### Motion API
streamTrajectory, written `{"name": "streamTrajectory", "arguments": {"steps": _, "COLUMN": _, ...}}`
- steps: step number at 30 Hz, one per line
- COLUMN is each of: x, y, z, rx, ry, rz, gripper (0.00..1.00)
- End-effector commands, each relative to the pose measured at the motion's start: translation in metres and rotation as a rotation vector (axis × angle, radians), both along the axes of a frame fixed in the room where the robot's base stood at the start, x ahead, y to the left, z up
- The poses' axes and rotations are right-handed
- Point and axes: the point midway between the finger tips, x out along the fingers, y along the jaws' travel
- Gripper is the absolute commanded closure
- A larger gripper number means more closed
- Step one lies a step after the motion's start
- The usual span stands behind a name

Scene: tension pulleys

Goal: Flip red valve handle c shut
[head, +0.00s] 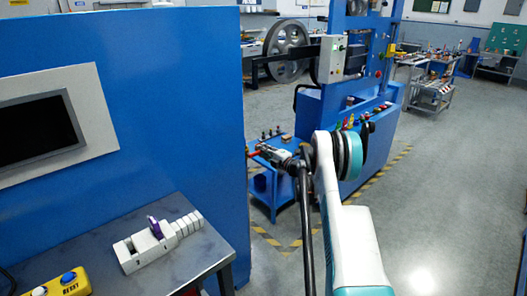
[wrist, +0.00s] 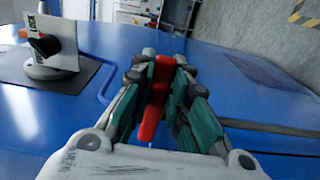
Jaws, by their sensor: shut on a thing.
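A long red valve handle (wrist: 153,115) lies between the two fingers of my gripper (wrist: 158,78) in the wrist view. The green-padded fingers are closed on its sides, one on the left and one on the right. I cannot read a letter on it, and its pivot is hidden behind the fingertips. In the head view my gripper (head: 264,150) reaches past the edge of the blue panel, over a small blue table (head: 286,185). A bit of red (head: 252,154) shows at its tip, too small to make out.
In the wrist view, a white plate with a black knob (wrist: 52,48) stands on a round base at left, beside a blue tube (wrist: 108,82). In the head view, a large blue panel (head: 150,110) stands close at left, and a blue machine (head: 345,110) stands behind my arm.

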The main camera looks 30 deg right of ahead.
Motion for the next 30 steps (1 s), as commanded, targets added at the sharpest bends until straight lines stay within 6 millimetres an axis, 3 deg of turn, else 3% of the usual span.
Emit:
{"name": "streamTrajectory", "arguments": {"steps": 8, "x": 0.0, "y": 0.0, "z": -0.001, "rx": 0.003, "ry": 0.0, "rz": 0.0, "gripper": 1.0}}
{"name": "streamTrajectory", "arguments": {"steps": 9, "x": 0.0, "y": 0.0, "z": -0.001, "rx": 0.003, "ry": 0.0, "rz": 0.0, "gripper": 0.82}}
{"name": "streamTrajectory", "arguments": {"steps": 12, "x": 0.0, "y": 0.0, "z": -0.001, "rx": 0.002, "ry": 0.0, "rz": 0.0, "gripper": 0.63}}
{"name": "streamTrajectory", "arguments": {"steps": 23, "x": -0.002, "y": -0.001, "z": 0.0, "rx": 0.002, "ry": 0.0, "rz": -0.001, "gripper": 0.63}}
{"name": "streamTrajectory", "arguments": {"steps": 30, "x": -0.034, "y": -0.006, "z": 0.0, "rx": 0.002, "ry": 0.0, "rz": -0.003, "gripper": 0.63}}
